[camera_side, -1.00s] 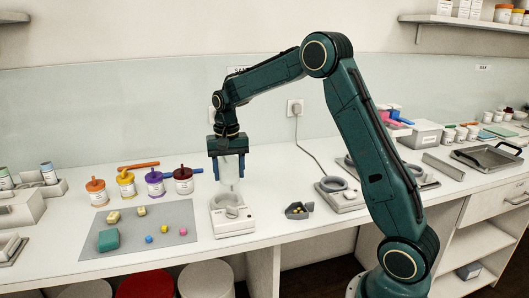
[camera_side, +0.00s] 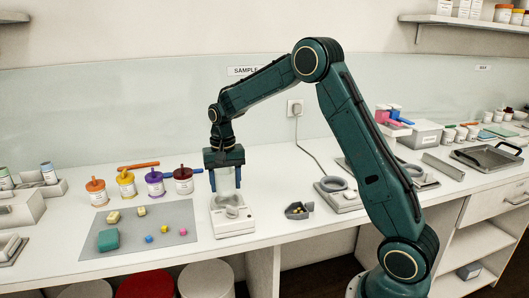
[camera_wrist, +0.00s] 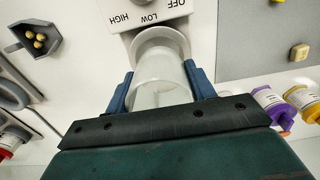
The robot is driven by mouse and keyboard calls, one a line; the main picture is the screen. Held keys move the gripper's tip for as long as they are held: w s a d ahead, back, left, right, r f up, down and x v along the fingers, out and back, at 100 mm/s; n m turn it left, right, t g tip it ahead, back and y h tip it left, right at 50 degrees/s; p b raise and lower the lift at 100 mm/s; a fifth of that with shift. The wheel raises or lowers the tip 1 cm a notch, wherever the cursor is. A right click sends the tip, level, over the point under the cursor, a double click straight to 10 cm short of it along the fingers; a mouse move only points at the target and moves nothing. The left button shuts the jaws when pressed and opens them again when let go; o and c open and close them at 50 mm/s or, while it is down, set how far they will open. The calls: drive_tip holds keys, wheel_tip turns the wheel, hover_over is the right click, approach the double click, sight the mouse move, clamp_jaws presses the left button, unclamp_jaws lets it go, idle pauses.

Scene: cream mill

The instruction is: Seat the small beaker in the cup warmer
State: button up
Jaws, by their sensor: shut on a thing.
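The small beaker (camera_side: 226,181) is clear and upright between the fingers of my gripper (camera_side: 226,184). My gripper points down and is shut on it. In the wrist view the beaker (camera_wrist: 160,82) sits between the two blue fingers (camera_wrist: 160,90). The cup warmer (camera_side: 233,226) is a white box with a round holder and a dial on the bench under my gripper. Its face (camera_wrist: 118,14) reads OFF, LOW and HIGH in the wrist view. The beaker's bottom is at or just above the holder; I cannot tell whether it is inside or touching.
A grey mat (camera_side: 185,233) with small coloured blocks lies left of the warmer. Capped jars (camera_side: 183,180) stand behind the mat. A dark tray (camera_side: 297,211) with yellow bits and another ringed device (camera_side: 348,202) are to the right. Bare bench lies between them.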

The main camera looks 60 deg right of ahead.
sight(226, 192)
drive_tip(key=shift+f, duration=1.55)
drive_tip(key=shift+f, duration=0.3)
idle(0.5)
drive_tip(key=shift+s+f, duration=0.2)
drive_tip(key=shift+f, duration=1.05)
idle(1.9)
drive_tip(key=o, duration=0.9)
drive_tip(key=shift+a, duration=0.1)
drive_tip(key=shift+c, duration=0.2)
drive_tip(key=shift+o, duration=1.1)
drive_tip(key=shift+d, duration=0.2)
drive_tip(key=shift+r, duration=0.15)
wheel_tip(226, 192, up, 16)
drive_tip(key=shift+w+a, duration=0.2)
drive_tip(key=shift+a, duration=0.2)
